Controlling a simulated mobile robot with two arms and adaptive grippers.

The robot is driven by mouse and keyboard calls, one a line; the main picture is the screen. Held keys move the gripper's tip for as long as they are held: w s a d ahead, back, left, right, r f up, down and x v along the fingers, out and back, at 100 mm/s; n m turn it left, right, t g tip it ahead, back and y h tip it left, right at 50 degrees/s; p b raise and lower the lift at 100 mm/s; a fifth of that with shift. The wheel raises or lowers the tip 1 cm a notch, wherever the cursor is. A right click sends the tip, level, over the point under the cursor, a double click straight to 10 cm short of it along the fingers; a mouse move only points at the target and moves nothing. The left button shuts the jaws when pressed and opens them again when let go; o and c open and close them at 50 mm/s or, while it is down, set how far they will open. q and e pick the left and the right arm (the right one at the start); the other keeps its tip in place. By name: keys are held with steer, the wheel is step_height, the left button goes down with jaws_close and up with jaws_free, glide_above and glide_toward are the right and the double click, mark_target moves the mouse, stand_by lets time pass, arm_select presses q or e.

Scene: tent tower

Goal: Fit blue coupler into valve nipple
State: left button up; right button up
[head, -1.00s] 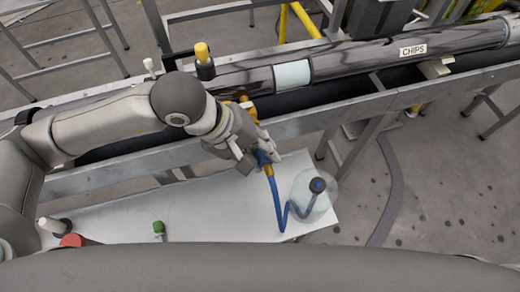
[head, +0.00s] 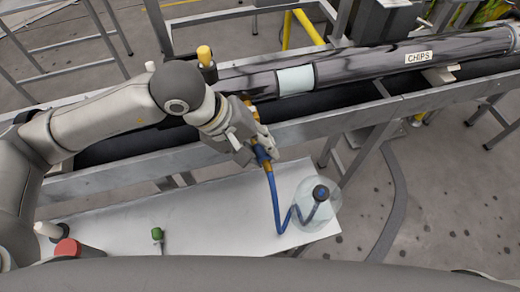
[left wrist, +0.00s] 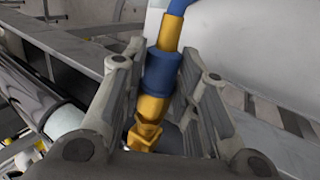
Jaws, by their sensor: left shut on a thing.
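The blue coupler (left wrist: 161,72) sits between the fingers of my left gripper (left wrist: 165,80) in the left wrist view. It has brass ends and a blue hose at its top. In the head view the coupler (head: 262,154) is partly covered by my left gripper (head: 260,147), which is shut on it beside the conveyor rail. A brass fitting (head: 251,108), likely the valve nipple, shows just beyond the gripper. In the left wrist view a hex-shaped brass piece (left wrist: 145,133) lines up below the coupler; I cannot tell whether they are joined. My right gripper is not in view.
The blue hose (head: 276,203) runs to a clear jug (head: 323,219) on the white table (head: 205,212). A green item (head: 157,234) and red-topped item (head: 67,247) stand there too. The dark pipe labelled CHIPS (head: 365,69) lies above the conveyor rail (head: 320,122).

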arm_select(q)
steer(key=shift+w+a+b, duration=0.2)
steer(key=shift+w+b, duration=0.2)
steer(key=shift+w, duration=0.2)
steer(key=o, duration=1.2)
steer(key=shift+c, duration=0.2)
steer(key=v, duration=1.2)
